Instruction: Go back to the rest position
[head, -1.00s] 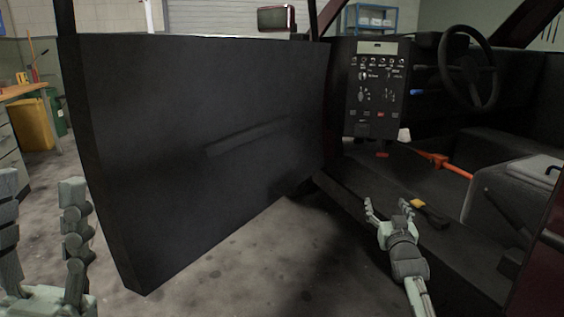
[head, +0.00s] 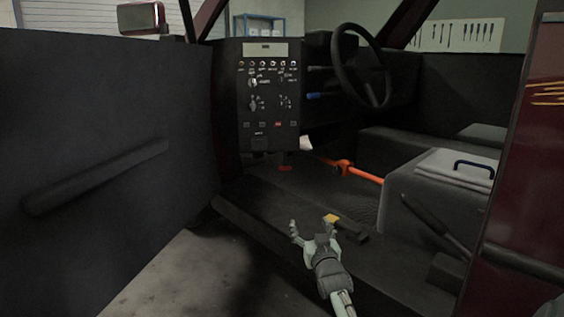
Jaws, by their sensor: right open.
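My right gripper (head: 312,230) is open in the lower middle of the head view, with its two fingers spread apart and pointing away from me. It is in front of the car's door opening, over or near the sill (head: 280,258). I see nothing between its fingers. A dark tool with a yellow end (head: 332,219) lies on the car floor just beyond and right of the fingers. I cannot tell whether the gripper touches it. My left gripper is out of the view.
The open black car door (head: 100,130) fills the left side. A control panel (head: 268,100), steering wheel (head: 362,66), orange bar (head: 345,168) and grey seat box (head: 420,205) are inside the car. A dark red pillar (head: 528,150) bounds the right. Bare floor (head: 170,275) shows below the door.

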